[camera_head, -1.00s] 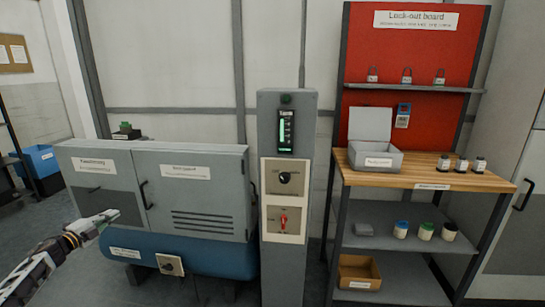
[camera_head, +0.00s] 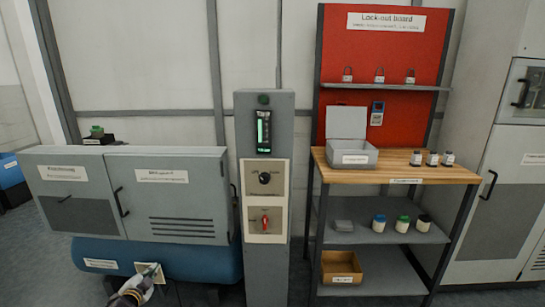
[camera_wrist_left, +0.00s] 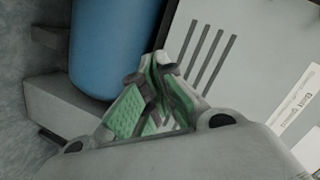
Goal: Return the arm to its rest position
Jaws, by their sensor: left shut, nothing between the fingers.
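My left gripper (camera_head: 150,274) is at the bottom of the head view, in front of the blue tank (camera_head: 205,262) under the grey cabinet. It overlaps a small pale switch plate (camera_head: 144,268) on the tank; I cannot tell whether they touch. In the left wrist view its green-padded fingers (camera_wrist_left: 157,95) are closed together with nothing between them. The blue tank (camera_wrist_left: 115,50) and the slotted cabinet front (camera_wrist_left: 235,60) lie beyond them. My right gripper is in neither view.
A grey post (camera_head: 265,190) with a black knob and a red switch stands right of the cabinet (camera_head: 180,215). Further right is a shelf rack with a wooden top (camera_head: 400,170), an open grey box (camera_head: 352,158) and the red lock-out board (camera_head: 350,50).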

